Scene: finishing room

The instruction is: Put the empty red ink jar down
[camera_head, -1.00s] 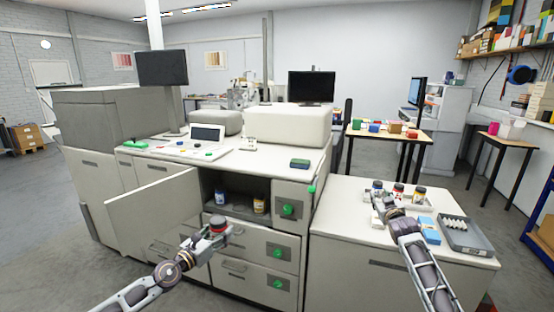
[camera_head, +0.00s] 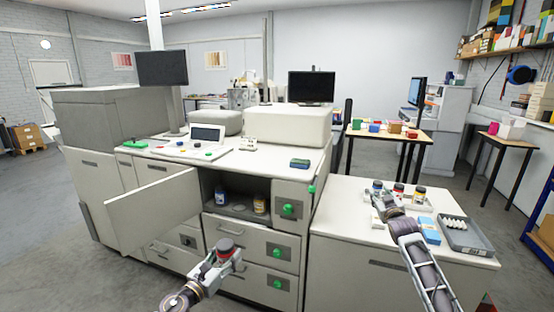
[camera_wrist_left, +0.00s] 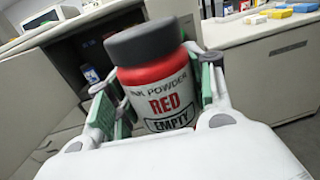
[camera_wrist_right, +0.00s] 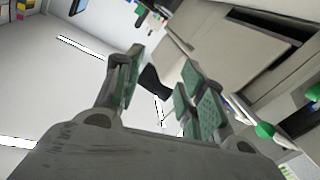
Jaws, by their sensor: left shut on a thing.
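The empty red ink jar (camera_wrist_left: 156,85) has a dark lid and a label reading "INK POWDER RED EMPTY" in the left wrist view. My left gripper (camera_head: 224,250) is shut on it, with green pads on both sides. In the head view the jar (camera_head: 225,246) is held in the air in front of the drawers below the open compartment. My right gripper (camera_head: 382,210) is over the right counter beside several jars. Its fingers stand apart with nothing between them in the right wrist view (camera_wrist_right: 158,88).
The open compartment (camera_head: 239,211) holds a blue-labelled jar (camera_head: 220,197) and a yellow-labelled jar (camera_head: 260,204); its door (camera_head: 155,212) swings out left. The right counter (camera_head: 340,219) carries jars, a blue box (camera_head: 429,230) and a grey tray (camera_head: 465,236). Its left part is clear.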

